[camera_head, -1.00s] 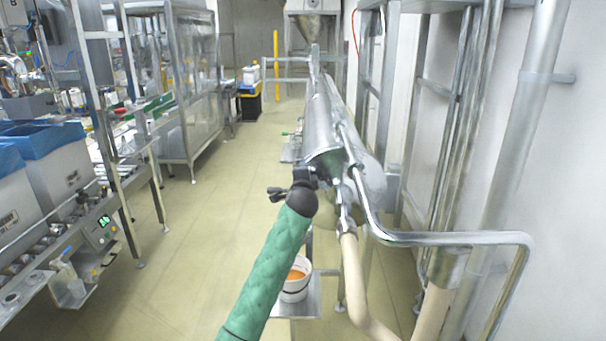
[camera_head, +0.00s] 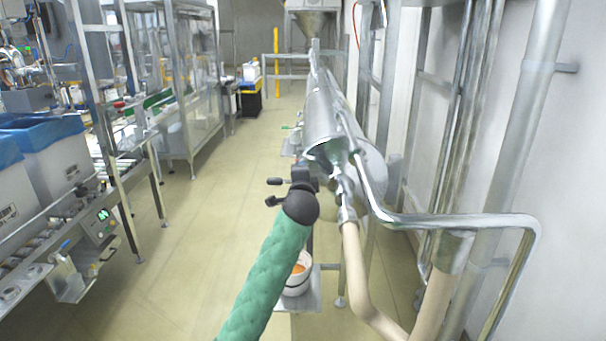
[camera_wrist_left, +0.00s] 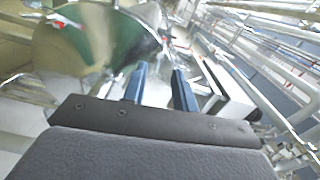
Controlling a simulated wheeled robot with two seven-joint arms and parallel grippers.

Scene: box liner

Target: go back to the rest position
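A green-sleeved arm of mine (camera_head: 265,275) rises from the bottom middle of the head view and ends in a black rounded joint beside the near end of a large steel cylinder (camera_head: 328,115). My left gripper (camera_wrist_left: 160,85) shows in the left wrist view with two blue fingers standing apart and nothing between them. Shiny curved metal (camera_wrist_left: 95,40) lies just beyond the fingers on the left of that view. I cannot make out the fingers surely in the head view. My right gripper is in neither view.
A bent steel pipe (camera_head: 450,221) and a beige hose (camera_head: 355,270) run close on the right. A white bucket (camera_head: 297,283) with orange contents stands low behind the arm. White bins with blue liners (camera_head: 45,130) stand at left. Open floor (camera_head: 190,235) lies between.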

